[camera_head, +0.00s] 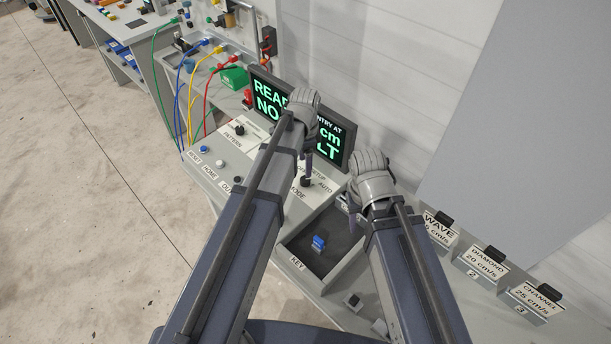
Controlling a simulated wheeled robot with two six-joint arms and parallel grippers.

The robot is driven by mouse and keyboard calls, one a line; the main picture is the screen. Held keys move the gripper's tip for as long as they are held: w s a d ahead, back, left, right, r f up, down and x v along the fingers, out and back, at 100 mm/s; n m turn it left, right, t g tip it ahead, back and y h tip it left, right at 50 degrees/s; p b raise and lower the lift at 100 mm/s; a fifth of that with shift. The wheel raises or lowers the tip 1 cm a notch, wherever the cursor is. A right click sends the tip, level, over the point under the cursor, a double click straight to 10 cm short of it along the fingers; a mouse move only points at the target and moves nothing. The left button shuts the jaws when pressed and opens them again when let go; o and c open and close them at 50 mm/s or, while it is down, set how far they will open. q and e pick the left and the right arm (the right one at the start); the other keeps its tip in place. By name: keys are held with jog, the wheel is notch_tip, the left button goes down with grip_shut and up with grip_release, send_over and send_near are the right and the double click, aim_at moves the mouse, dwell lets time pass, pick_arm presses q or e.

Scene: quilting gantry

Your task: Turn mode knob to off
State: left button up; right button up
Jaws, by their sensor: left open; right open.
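The mode knob (306,182) is a small dark knob on the sloped grey control panel, beside the printed words MODE, STOP and AUTO. Part of the label is hidden by my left arm, and I cannot tell which way the knob points. My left gripper (307,155) is open and empty, just above the knob in the picture, in front of the display; I cannot tell whether it touches the knob. My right gripper (353,212) is open and empty, right of the knob, near the far edge of a dark tray.
A black display (335,140) with green text stands behind the panel, partly hidden by my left gripper. A blue-topped key (319,242) lies in the dark tray (300,246). Buttons line the panel's left side. WAVE, DIAMOND and CHANNEL cards (483,266) stand at right.

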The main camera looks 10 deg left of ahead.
aim_at(305, 179)
pick_arm(q)
notch_tip(305, 179, down, 7)
jog(key=b, duration=0.6)
pick_arm(e)
notch_tip(305, 179, down, 7)
pick_arm(q)
grip_shut()
